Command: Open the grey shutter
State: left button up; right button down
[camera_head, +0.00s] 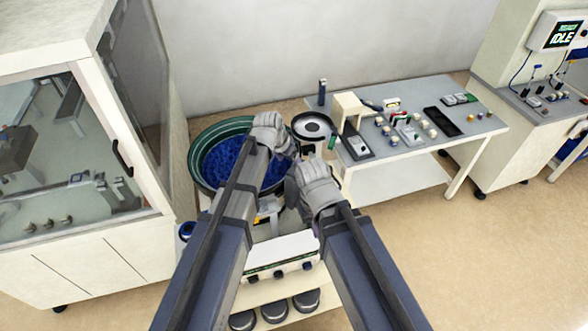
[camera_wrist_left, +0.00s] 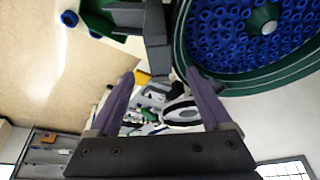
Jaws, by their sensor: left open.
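A grey upright piece, which looks like the grey shutter (camera_wrist_left: 157,38), stands beside the dark green bowl rim in the left wrist view. Its lower end shows between my left fingertips, and I cannot tell whether they touch it. My left gripper (camera_wrist_left: 160,76) is open with nothing clearly held. In the head view my left wrist (camera_head: 270,135) is over the right side of the green feeder bowl (camera_head: 195,160) and hides the fingers and the shutter. My right wrist (camera_head: 316,185) is just right of it, with its fingers hidden.
Blue rings (camera_head: 232,160) fill the bowl. A smaller round feeder (camera_head: 314,125) stands right of it. A white control box (camera_head: 280,256) sits in front, below my arms. A grey table (camera_head: 472,118) with small parts is at the right, and a glazed cabinet (camera_head: 110,135) at the left.

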aim_at(295, 170)
pick_arm(q)
jog(key=b+x, duration=0.6)
jog(key=x, duration=0.1)
jog(key=shift+f, duration=0.2)
grip_shut()
dwell(0.5)
dwell(0.4)
